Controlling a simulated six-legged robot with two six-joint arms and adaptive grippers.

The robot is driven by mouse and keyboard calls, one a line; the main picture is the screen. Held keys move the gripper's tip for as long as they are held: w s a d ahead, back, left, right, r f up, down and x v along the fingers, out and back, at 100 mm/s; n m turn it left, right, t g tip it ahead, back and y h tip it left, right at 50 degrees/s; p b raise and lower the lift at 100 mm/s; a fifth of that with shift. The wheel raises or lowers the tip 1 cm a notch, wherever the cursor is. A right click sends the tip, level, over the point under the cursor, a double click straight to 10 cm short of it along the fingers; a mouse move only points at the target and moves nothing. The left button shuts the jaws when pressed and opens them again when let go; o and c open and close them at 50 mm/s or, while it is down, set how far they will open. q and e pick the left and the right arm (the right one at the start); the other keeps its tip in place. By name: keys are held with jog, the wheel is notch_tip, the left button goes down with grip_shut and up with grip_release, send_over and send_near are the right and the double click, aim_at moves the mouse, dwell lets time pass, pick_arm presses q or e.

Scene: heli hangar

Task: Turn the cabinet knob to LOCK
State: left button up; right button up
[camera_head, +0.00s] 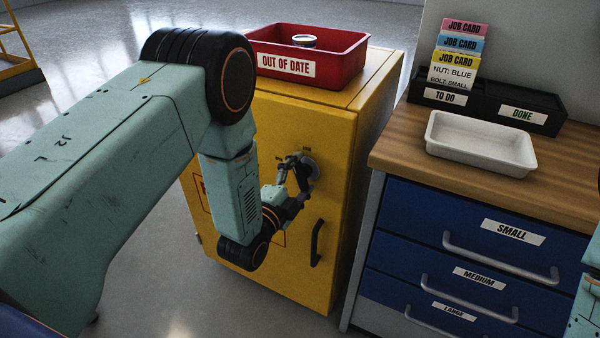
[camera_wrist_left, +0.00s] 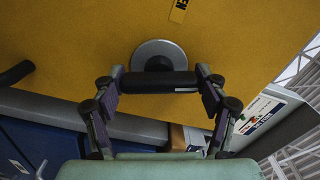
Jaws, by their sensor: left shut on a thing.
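The yellow cabinet (camera_head: 318,125) stands in the middle of the head view, with a round grey knob (camera_head: 312,168) on its front. In the left wrist view the knob (camera_wrist_left: 160,50) is a grey disc with a dark bar across it. My left gripper (camera_head: 297,166) is shut on the knob's bar, one finger at each end in the wrist view (camera_wrist_left: 160,82). A small label (camera_wrist_left: 180,10) ending in "EN" is beside the disc. The fingers partly hide the knob in the head view. I cannot make out a LOCK mark. My right gripper is out of view.
A black door handle (camera_head: 317,243) is below the knob. A red OUT OF DATE bin (camera_head: 343,65) with a can (camera_head: 304,41) sits on the cabinet. To the right, a blue drawer unit (camera_head: 400,210) carries a white tray (camera_head: 440,140) and a black card holder (camera_head: 480,98).

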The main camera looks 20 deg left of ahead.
pick_arm(q)
jog(key=shift+m+p, duration=0.35)
jog(key=shift+m, duration=1.65)
jog(key=o, duration=1.2)
jog(key=s, duration=0.4)
jog(key=s+a, duration=0.1)
jog(key=s, duration=0.3)
jog(key=s+a, duration=0.1)
jog(key=s, duration=0.3)
jog(key=shift+w, duration=0.1)
jog(key=w, duration=0.4)
jog(key=w+d, duration=0.1)
jog(key=w, duration=0.3)
jog(key=w+d, duration=0.1)
jog(key=w, duration=0.3)
